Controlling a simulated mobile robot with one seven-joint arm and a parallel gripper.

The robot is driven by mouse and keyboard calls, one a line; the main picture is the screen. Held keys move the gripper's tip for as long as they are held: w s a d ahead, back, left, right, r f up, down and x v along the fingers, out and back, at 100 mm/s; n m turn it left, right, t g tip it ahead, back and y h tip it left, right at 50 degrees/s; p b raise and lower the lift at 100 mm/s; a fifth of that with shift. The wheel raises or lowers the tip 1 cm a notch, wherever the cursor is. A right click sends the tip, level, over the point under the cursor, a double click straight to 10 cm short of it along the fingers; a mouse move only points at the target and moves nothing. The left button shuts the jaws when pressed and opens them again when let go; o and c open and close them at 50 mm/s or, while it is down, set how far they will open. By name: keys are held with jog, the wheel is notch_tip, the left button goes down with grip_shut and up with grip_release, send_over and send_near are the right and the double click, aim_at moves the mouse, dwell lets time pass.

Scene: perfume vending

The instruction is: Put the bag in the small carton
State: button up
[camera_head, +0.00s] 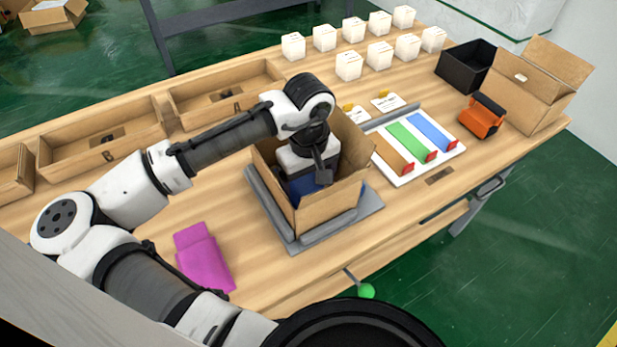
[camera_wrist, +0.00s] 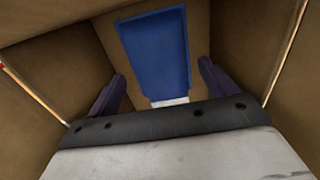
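An open brown carton (camera_head: 347,203) stands on a grey tray at the middle of the table, flaps up. My gripper (camera_head: 317,178) reaches down inside it. A blue flat bag (camera_wrist: 158,48) with a white end lies on the carton floor; a little blue also shows in the head view (camera_head: 303,190). In the wrist view my two dark fingers (camera_wrist: 160,84) stand apart on either side of the bag's near end, with gaps showing, so my gripper looks open. A magenta folded bag (camera_head: 205,258) lies on the table left of the carton.
The grey tray (camera_head: 285,238) has raised edges. Another open carton (camera_head: 527,92), a black bin (camera_head: 458,68) and an orange device (camera_head: 481,118) stand at the right. A white board (camera_head: 408,175) with coloured strips lies beside the carton. White boxes (camera_head: 348,66) and wooden trays (camera_head: 100,140) line the back.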

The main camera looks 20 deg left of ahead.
aim_at(308, 187)
jog(key=shift+o, duration=0.4)
jog(key=shift+r, duration=0.1)
jog(key=shift+r, duration=0.25)
notch_tip(308, 187, up, 13)
jog(key=shift+f+b, duration=0.2)
jog(key=shift+b, duration=0.15)
